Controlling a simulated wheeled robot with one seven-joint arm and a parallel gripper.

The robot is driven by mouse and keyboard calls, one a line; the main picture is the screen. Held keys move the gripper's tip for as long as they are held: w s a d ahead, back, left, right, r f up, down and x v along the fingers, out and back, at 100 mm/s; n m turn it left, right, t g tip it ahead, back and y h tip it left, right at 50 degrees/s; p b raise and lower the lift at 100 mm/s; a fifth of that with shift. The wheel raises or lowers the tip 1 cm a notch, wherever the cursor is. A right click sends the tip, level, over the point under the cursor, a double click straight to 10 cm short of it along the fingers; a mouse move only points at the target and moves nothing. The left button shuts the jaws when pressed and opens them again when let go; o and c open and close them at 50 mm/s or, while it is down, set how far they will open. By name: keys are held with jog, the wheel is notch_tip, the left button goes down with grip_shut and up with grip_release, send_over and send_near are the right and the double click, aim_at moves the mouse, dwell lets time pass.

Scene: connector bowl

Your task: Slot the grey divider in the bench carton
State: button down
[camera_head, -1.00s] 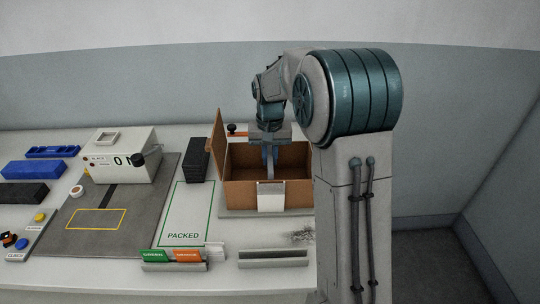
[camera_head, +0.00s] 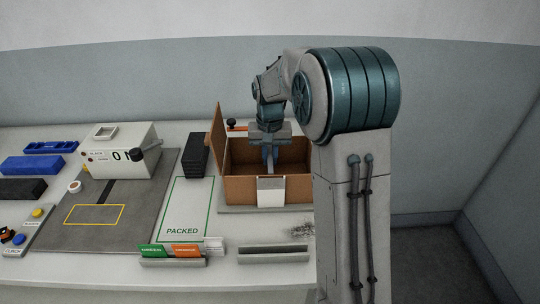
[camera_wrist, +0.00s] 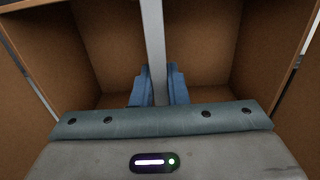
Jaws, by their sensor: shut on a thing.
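The open cardboard carton (camera_head: 236,189) stands on the bench with its left flap raised. It also fills the wrist view (camera_wrist: 100,50). My gripper (camera_head: 269,158) is over and partly inside the carton. In the wrist view its blue fingers (camera_wrist: 159,88) are shut on the thin grey divider (camera_wrist: 153,35), which stands on edge between them. The divider runs across the carton, around its middle. Its lower edge is hidden, so I cannot tell whether it touches the floor or sits in a slot.
A green-outlined PACKED area (camera_head: 185,205) lies left of the carton, with a stack of dark pieces (camera_head: 196,155) behind it. A card holder with green and orange cards (camera_head: 172,261) and a grey channel (camera_head: 273,254) stand in front. A white machine (camera_head: 119,153) stands farther left.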

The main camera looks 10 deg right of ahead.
jog(key=shift+f+b, duration=0.3)
jog(key=shift+f, duration=0.25)
jog(key=c, duration=1.3)
grip_release()
jog(key=shift+c, duration=0.2)
notch_tip(320, 180, up, 14)
jog(key=shift+f, duration=0.1)
jog(key=s+f+n+t, duration=0.1)
jog(key=s+f, duration=0.3)
jog(key=s, duration=0.9)
jog(key=s+f+n+t, duration=0.1)
jog(key=s+f, duration=0.2)
jog(key=s, duration=1)
jog(key=shift+s+f+t, duration=0.25)
jog(key=shift+f+t, duration=0.1)
jog(key=shift+t, duration=0.05)
